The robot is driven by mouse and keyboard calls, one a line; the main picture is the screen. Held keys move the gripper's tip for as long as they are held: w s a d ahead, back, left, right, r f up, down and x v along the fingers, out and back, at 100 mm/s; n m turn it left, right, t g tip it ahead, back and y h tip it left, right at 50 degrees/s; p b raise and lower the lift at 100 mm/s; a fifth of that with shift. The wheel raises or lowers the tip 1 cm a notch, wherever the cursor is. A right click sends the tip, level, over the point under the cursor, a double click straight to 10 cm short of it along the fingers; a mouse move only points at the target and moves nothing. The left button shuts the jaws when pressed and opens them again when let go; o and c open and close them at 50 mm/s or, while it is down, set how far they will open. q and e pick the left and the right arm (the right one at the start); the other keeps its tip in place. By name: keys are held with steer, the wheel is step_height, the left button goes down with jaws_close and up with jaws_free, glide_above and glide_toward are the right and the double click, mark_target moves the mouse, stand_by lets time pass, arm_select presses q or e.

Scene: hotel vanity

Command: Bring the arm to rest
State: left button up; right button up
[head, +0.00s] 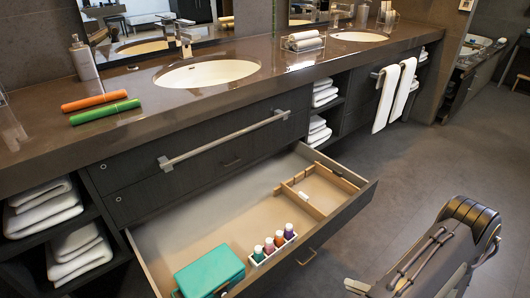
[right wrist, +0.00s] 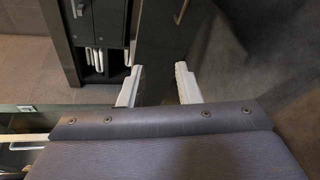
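My right arm comes in at the lower right of the head view, over the floor and to the right of the open drawer (head: 210,225). My right gripper (right wrist: 159,88) shows in the right wrist view with its two pale fingers spread apart and nothing between them. It is clear of the drawer and the counter. My left gripper is not in the head view.
The drawer holds a teal case (head: 210,271), several small bottles (head: 269,247) in a white holder and a wooden divider tray (head: 303,205). An orange tube (head: 94,101) and a green tube (head: 105,111) lie on the counter (head: 150,115). Floor at right is open.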

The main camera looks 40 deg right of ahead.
steer(key=w+a+r+n+g+y, duration=0.2)
steer(key=w+a+r+n+g, duration=0.45)
steer(key=n, duration=0.45)
steer(key=w+a+r+n+g+y, duration=0.3)
steer(key=w+a+r+n, duration=0.3)
steer(key=r+n, duration=0.4)
steer(key=s+a+r+n+h, duration=0.4)
steer(key=a+n, duration=0.3)
steer(key=n, duration=0.5)
steer(key=s+a+r+n+h, duration=0.25)
steer(key=a+r+n, duration=0.35)
steer(key=n, duration=0.6)
step_height(320, 180, up, 23)
steer(key=p, duration=2.3)
steer(key=shift+w+t, duration=0.15)
steer(key=shift+t, duration=0.3)
steer(key=shift+f+h, duration=0.1)
steer(key=shift+h, duration=0.15)
steer(key=shift+d, duration=0.1)
